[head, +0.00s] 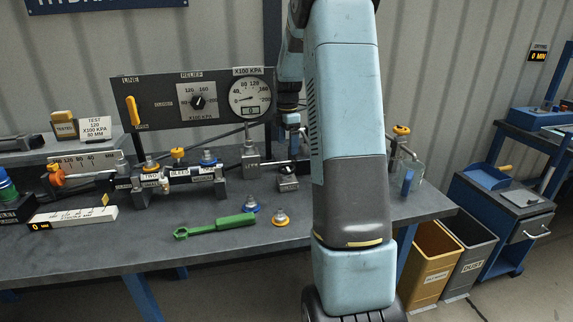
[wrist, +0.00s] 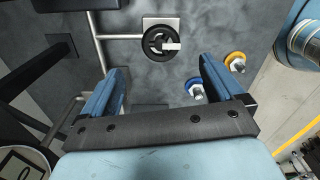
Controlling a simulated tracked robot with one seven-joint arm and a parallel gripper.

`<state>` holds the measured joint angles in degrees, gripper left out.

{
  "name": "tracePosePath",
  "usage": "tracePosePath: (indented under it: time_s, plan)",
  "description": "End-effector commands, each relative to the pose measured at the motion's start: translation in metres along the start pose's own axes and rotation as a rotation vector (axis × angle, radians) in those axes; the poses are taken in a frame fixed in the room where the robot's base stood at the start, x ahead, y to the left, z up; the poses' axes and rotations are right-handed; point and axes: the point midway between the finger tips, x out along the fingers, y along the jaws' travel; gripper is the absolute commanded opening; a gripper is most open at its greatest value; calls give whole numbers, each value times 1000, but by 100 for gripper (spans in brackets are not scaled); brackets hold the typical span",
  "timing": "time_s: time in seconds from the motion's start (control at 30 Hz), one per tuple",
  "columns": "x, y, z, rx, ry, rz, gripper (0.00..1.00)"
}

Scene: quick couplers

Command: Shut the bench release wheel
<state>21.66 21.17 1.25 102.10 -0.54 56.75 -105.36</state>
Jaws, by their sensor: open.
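The release wheel (wrist: 157,43) is a small black round handwheel with a pale tag, on a square metal plate in the wrist view. In the head view I take it to be the dark knob on the small metal block (head: 288,184) behind the loose couplers. My gripper (wrist: 161,72) is open, with its two blue fingers apart and nothing between them. The wheel shows beyond the fingertips, roughly between them, and looks untouched.
Loose couplers with blue (head: 250,204) and orange (head: 281,217) rings and a green wrench (head: 215,227) lie on the bench (head: 150,250). A panel with a gauge (head: 249,97) stands behind. A pipe (wrist: 118,37) runs to the wheel's plate. Bins stand at right.

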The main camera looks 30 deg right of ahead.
Motion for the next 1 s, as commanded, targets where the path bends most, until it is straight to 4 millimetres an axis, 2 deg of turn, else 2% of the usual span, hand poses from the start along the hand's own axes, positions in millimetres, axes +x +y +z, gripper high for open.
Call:
tracePosePath:
  time_s: [0.2,0.5,0.7,0.93,1.0]
  plan:
    - [40,-1,-1,0,1,-4,94]
    - [78,0,-1,0,0,-1,94]
    - [86,0,-1,0,0,0,94]
    - [87,0,-1,0,0,0,94]
    - [87,0,-1,-1,0,0,90]
